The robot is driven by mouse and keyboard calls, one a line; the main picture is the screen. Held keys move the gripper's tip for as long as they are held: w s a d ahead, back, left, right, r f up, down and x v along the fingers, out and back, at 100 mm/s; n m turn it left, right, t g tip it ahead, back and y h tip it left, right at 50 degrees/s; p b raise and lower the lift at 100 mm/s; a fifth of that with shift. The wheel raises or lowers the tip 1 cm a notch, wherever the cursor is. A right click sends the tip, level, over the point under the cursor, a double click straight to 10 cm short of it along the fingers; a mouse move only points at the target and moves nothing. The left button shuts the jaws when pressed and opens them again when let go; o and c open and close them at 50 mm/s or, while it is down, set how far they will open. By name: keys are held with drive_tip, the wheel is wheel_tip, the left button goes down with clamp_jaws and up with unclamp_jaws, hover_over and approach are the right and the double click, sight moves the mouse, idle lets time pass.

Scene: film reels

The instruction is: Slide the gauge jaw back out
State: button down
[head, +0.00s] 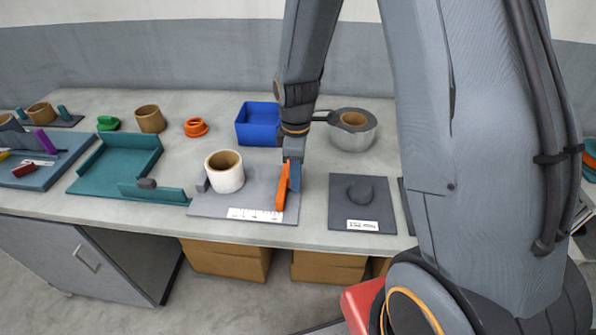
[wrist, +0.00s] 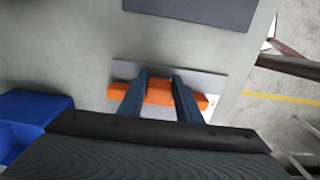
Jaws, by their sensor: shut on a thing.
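The orange gauge jaw (head: 282,190) stands on the right part of the grey gauge plate (head: 212,207), which has a white scale along its front. My gripper (head: 293,178) is shut on the jaw from above. In the wrist view my gripper's two dark fingers (wrist: 160,86) lie on either side of the jaw's raised middle, and the orange jaw (wrist: 200,101) reaches out past them. A white roll with a brown core (head: 226,180) stands on the plate to the left, beside a small grey stop (head: 202,186). A clear gap separates the roll from the jaw.
A blue bin (head: 257,133) and a metal pan (head: 365,135) stand behind the plate. A dark mat with a round lump (head: 362,215) lies to the right. A teal tray (head: 100,180) is at the left. The bench's front edge is close to the plate.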

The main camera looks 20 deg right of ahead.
drive_tip(key=shift+s+d, duration=0.1)
drive_tip(key=shift+d, duration=0.05)
drive_tip(key=c, duration=1.3)
unclamp_jaws()
drive_tip(key=shift+d, duration=0.15)
drive_tip(key=shift+r, duration=0.25)
drive_tip(key=shift+r+b, duration=0.85)
drive_tip(key=shift+r, duration=2.85)
drive_tip(key=s+m, duration=0.3)
drive_tip(key=m, duration=0.1)
drive_tip(key=s+d+m+t, duration=0.1)
drive_tip(key=s+m, duration=0.3)
drive_tip(key=m, duration=0.1)
drive_tip(key=s+d+r+m, duration=0.1)
drive_tip(key=s+m, duration=0.3)
drive_tip(key=shift+s+d+m, duration=0.2)
drive_tip(key=shift+s+m, duration=0.05)
drive_tip(key=shift+m, duration=0.05)
